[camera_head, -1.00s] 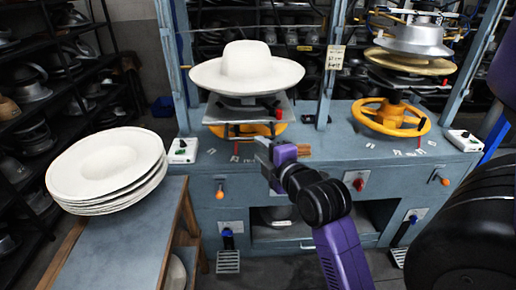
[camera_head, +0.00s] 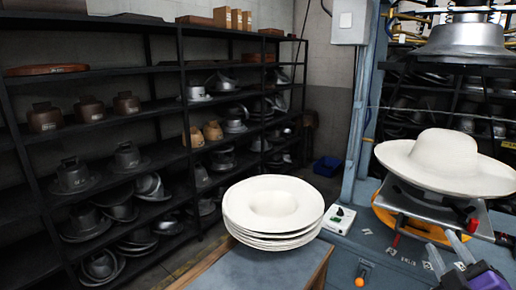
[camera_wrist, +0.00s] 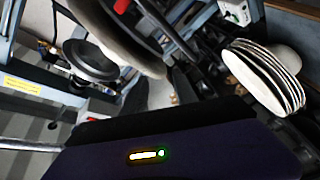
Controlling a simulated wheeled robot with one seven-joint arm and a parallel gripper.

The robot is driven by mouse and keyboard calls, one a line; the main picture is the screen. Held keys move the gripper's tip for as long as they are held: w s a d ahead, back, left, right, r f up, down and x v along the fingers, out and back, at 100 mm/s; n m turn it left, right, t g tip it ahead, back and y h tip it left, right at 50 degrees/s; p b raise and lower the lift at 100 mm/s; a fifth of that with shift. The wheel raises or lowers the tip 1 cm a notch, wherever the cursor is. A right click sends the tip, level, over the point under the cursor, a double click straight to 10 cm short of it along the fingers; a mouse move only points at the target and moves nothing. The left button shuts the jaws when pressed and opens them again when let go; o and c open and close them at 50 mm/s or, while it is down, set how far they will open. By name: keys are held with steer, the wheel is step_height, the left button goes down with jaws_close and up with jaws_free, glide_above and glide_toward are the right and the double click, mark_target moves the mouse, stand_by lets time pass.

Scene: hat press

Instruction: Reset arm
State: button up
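My gripper (camera_head: 446,246) is at the lower right of the head view, in front of the press. Its two grey fingers stand apart with nothing visible between them. A white wide-brimmed hat (camera_head: 446,158) rests on the press's lower plate, just above and behind my gripper. A stack of white hats (camera_head: 272,212) lies on a small table to the left of the press. The stack also shows at the right of the wrist view (camera_wrist: 262,78). My fingertips are not clear in the wrist view.
The blue-grey press bench (camera_head: 345,262) fills the lower right, with a silver upper mould (camera_head: 464,42) above the hat. The small table (camera_head: 262,272) holds the stack. Black shelves (camera_head: 178,100) with metal moulds line the left wall. A strip of floor between shelves and table is free.

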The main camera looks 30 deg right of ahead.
steer(key=s+a+f+m+t+y, duration=0.1)
steer(key=a+f+m+t+y, duration=0.2)
steer(key=a, duration=0.7)
steer(key=s+a+f+m+t+y, duration=0.1)
steer(key=a+f+y, duration=0.3)
steer(key=a, duration=0.6)
steer(key=s+a+f+g+y, duration=0.1)
steer(key=s+a+f+y, duration=0.2)
steer(key=s+a, duration=0.3)
steer(key=s+a+f+n+g+y, duration=0.1)
steer(key=s+a+f+y, duration=0.2)
steer(key=s+a+f, duration=0.2)
steer(key=s+a, duration=0.1)
steer(key=a, duration=0.2)
steer(key=shift+f, duration=0.2)
steer(key=shift+s+a, duration=0.1)
